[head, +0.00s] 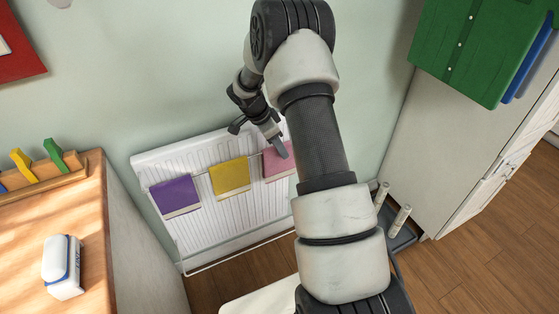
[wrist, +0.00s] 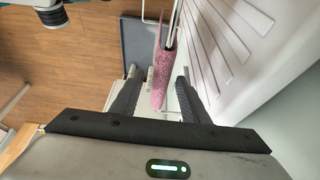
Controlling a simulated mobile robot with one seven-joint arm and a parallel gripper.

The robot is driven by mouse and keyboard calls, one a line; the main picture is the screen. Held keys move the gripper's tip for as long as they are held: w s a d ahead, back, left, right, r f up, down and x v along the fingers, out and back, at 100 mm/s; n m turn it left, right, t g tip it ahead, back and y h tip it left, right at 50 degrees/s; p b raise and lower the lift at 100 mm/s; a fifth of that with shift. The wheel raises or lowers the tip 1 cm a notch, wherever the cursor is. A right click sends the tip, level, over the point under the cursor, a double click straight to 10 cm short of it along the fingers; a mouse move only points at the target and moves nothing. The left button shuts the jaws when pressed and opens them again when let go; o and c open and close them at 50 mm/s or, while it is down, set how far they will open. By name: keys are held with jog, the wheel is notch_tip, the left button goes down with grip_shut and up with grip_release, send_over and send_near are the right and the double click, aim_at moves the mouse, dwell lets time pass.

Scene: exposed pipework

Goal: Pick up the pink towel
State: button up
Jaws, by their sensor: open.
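The pink towel (head: 277,163) hangs over a rail on the front of the white radiator (head: 241,206), to the right of the yellow towel. My arm hides its right part in the head view. In the wrist view the pink towel (wrist: 160,78) shows edge-on, its lower end between the two fingers. My gripper (wrist: 158,75) is open, with one finger on each side of the towel and a gap visible on both sides. In the head view my gripper (head: 279,147) is at the towel's upper part.
A yellow towel (head: 230,176) and a purple towel (head: 175,195) hang on the same rail to the left. A wooden cabinet (head: 60,215) with a white and blue box (head: 63,267) stands at left. A grey tray (head: 403,238) lies on the floor at right.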

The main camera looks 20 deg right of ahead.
aim_at(280, 162)
jog(key=x, duration=0.5)
jog(key=shift+f+b, duration=0.25)
jog(key=shift+b, duration=0.6)
dwell(0.3)
grip_shut()
